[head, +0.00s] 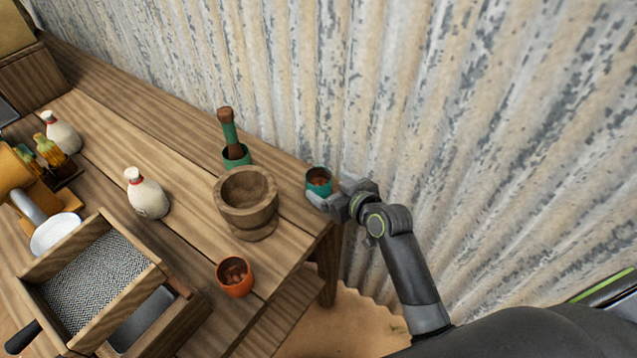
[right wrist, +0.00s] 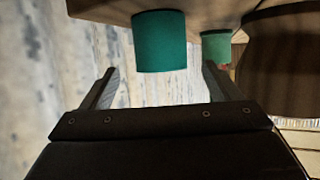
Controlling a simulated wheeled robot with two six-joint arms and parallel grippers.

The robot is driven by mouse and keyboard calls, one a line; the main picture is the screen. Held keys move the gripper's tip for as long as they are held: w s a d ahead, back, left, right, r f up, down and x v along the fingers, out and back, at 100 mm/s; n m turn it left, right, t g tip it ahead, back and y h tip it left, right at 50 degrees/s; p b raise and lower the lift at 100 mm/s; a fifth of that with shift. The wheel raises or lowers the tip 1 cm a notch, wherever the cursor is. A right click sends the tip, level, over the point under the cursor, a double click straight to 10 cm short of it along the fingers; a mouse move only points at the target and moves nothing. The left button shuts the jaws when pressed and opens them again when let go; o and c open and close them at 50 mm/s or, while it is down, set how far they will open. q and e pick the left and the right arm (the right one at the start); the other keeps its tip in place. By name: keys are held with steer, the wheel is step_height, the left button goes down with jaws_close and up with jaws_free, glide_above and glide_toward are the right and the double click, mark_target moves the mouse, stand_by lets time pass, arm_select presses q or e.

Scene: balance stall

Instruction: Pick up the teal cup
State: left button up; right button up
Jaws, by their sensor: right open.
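The teal cup (head: 318,181) stands upright near the right end of the wooden table, with something brown inside. In the right wrist view the teal cup (right wrist: 160,42) appears beyond my fingers, lined up with the gap between them. My right gripper (head: 326,193) is at the cup's near right side, by the table's edge. Its two fingers (right wrist: 158,72) are apart with nothing held between them. I cannot tell whether a finger touches the cup. My left gripper is out of view.
A wooden mortar (head: 247,197) stands left of the cup. Behind it is another teal cup (head: 235,157) with a pestle (head: 229,128). An orange cup (head: 234,276) is nearer. White bottles (head: 147,194) and a sieve box (head: 95,280) are further left. A corrugated wall (head: 400,100) rises behind the table.

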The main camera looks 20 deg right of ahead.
steer(key=shift+p+x, duration=0.45)
steer(key=shift+x, duration=2.25)
steer(key=shift+f, duration=0.15)
steer(key=shift+s, duration=0.1)
steer(key=c, duration=1.1)
